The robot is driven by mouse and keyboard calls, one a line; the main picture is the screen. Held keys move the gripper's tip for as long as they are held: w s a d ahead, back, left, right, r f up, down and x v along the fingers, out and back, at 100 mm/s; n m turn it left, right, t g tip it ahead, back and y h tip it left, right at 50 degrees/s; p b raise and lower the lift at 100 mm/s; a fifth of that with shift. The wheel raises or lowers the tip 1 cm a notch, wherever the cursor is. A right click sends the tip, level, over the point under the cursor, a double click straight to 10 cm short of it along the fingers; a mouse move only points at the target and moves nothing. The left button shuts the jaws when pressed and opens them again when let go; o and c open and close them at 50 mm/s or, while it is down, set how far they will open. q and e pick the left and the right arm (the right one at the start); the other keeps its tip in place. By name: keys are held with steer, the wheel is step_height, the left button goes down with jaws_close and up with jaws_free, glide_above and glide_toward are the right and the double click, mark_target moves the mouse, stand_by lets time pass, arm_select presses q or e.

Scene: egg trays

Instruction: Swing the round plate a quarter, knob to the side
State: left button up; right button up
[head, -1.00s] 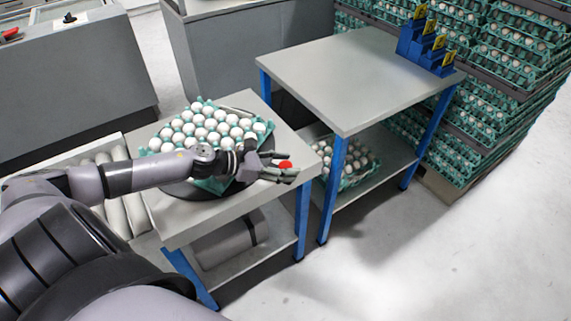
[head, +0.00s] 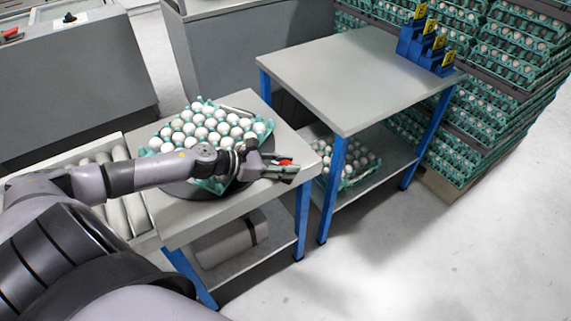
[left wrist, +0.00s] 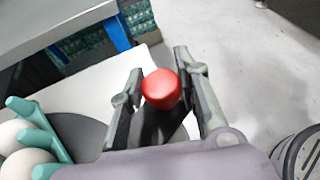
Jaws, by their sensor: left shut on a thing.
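The dark round plate (head: 181,189) lies on the near table and bears a green tray (head: 207,186) full of white eggs. Its red knob (head: 285,162) is at the plate's right edge in the head view; the red knob (left wrist: 161,89) also shows in the left wrist view between the fingers. My left gripper (head: 283,170) is shut on the knob, its arm reaching across the front of the tray. In the left wrist view the left gripper (left wrist: 162,88) has a finger on each side of the knob. My right gripper is not in view.
A second grey table (head: 350,75) with a blue holder of yellow cards (head: 425,48) stands to the right, a gap apart. Its lower shelf holds another egg tray (head: 350,165). A roller conveyor (head: 118,200) adjoins the near table's left side. Stacked egg trays (head: 515,60) stand at the back right.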

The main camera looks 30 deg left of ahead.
arm_select(q)
jaws_close()
steer(key=shift+w, duration=0.2)
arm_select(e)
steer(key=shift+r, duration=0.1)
